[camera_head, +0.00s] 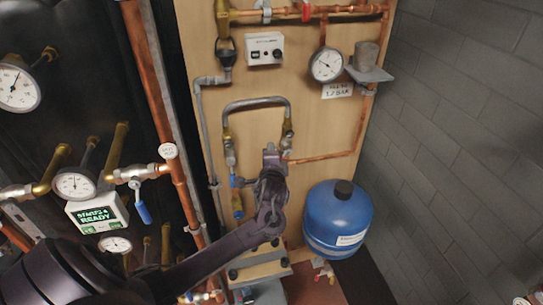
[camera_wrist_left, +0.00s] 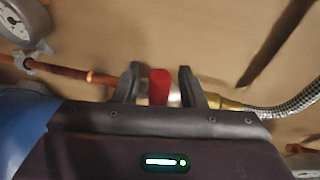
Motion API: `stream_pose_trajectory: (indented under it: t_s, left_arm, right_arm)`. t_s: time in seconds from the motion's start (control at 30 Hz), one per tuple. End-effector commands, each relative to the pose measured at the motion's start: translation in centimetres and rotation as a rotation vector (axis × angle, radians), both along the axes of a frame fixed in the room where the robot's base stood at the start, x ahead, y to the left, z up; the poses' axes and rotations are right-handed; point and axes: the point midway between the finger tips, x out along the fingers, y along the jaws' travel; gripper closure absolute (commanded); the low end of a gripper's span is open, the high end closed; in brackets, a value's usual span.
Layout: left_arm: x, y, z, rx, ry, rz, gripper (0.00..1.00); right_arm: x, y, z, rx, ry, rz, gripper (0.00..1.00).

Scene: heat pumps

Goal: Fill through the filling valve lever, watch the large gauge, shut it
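My left gripper (camera_head: 272,158) is at the lower right end of the filling loop, in front of the wood panel. In the left wrist view the gripper (camera_wrist_left: 160,84) is open, with one finger on each side of a red valve lever (camera_wrist_left: 160,86). A gap shows between the left finger and the lever; contact on the right is unclear. In the head view my gripper hides this lever. A round gauge (camera_head: 326,65) hangs on the panel above a handwritten note (camera_head: 338,90); its reading is too small to tell. It also shows in the left wrist view (camera_wrist_left: 22,22). My right gripper is out of view.
The braided hose (camera_head: 256,103) arches between two brass fittings; it also shows in the left wrist view (camera_wrist_left: 285,108). A blue vessel (camera_head: 338,220) stands right of my gripper.

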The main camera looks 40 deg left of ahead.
Motion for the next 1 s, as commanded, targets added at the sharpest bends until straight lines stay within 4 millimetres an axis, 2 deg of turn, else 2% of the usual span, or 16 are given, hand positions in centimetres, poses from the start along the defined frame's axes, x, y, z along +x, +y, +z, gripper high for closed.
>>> stream_pose_trajectory:
  t_s: [0.27,0.7,1.0]
  left_arm:
    - [-0.4,-0.4,0.0,-0.002,0.0,-0.002,0.63]
    - [-5.6,-4.1,1.2,-0.002,-0.001,-0.002,0.63]
    - [-6.3,-4.5,1.5,-0.001,0.001,0.0,0.63]
  right_arm:
    - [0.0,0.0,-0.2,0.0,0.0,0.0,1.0]
    - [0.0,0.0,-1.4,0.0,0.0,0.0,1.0]
    - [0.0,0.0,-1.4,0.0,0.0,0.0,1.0]
